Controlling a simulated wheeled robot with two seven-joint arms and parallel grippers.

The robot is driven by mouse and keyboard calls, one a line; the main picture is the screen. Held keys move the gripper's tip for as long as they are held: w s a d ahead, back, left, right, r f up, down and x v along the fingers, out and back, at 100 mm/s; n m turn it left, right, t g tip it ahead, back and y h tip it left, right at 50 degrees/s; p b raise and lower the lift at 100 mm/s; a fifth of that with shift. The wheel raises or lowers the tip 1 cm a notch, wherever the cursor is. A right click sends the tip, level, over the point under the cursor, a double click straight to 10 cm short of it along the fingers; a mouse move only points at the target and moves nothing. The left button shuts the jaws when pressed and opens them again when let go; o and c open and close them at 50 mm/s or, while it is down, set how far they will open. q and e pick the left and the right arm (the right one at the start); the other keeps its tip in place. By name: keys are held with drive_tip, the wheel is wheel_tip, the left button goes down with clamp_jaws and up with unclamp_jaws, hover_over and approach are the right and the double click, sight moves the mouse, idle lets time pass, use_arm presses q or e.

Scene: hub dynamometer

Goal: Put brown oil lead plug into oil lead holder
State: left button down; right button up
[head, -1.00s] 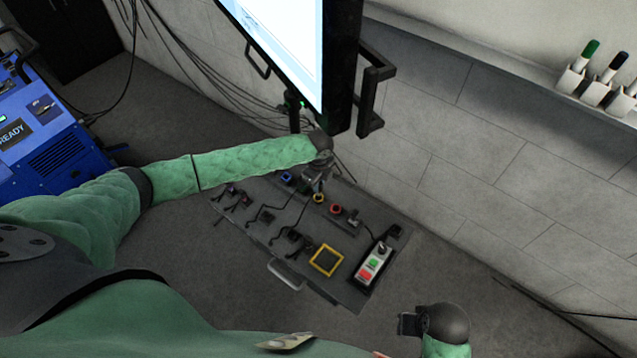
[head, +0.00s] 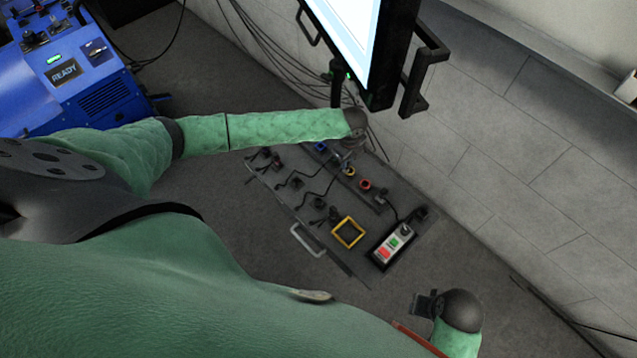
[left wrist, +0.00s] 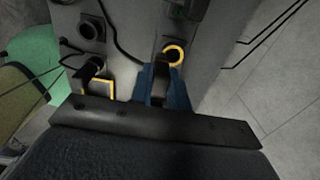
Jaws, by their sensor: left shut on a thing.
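My left gripper (head: 350,150) is over the far edge of the dark cart panel in the head view. In the left wrist view its blue fingers (left wrist: 162,88) are shut on a dark brownish piece (left wrist: 161,80), which looks like the brown oil lead plug. Its lower part is hidden by the fingers. A yellow-ringed round socket (left wrist: 174,54) lies just beyond the fingertips. I cannot tell whether the piece touches it, or which socket is the oil lead holder. My right gripper (head: 424,304) is dark, away from the panel at lower right; its opening is unclear.
The panel also carries a blue socket (head: 320,147), a red-ringed socket (head: 365,185), a yellow square frame (head: 348,232), a button box (head: 393,246) and several dark leads. A monitor (head: 375,50) hangs close beyond my left arm. A blue machine (head: 90,95) stands at left.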

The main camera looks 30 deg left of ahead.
use_arm(q)
drive_tip(key=s+a+p, duration=0.4)
drive_tip(key=s+p, duration=0.3)
drive_tip(key=s, duration=0.5)
drive_tip(key=shift+s+a, duration=0.25)
drive_tip(key=shift+a, duration=0.05)
idle(1.4)
drive_tip(key=shift+f, duration=0.15)
drive_tip(key=shift+f+b, duration=0.5)
drive_tip(key=shift+f, duration=1.3)
drive_tip(key=shift+f+b, duration=0.6)
drive_tip(key=shift+f, duration=0.85)
drive_tip(key=c, duration=1.3)
unclamp_jaws()
drive_tip(key=shift+o, duration=0.2)
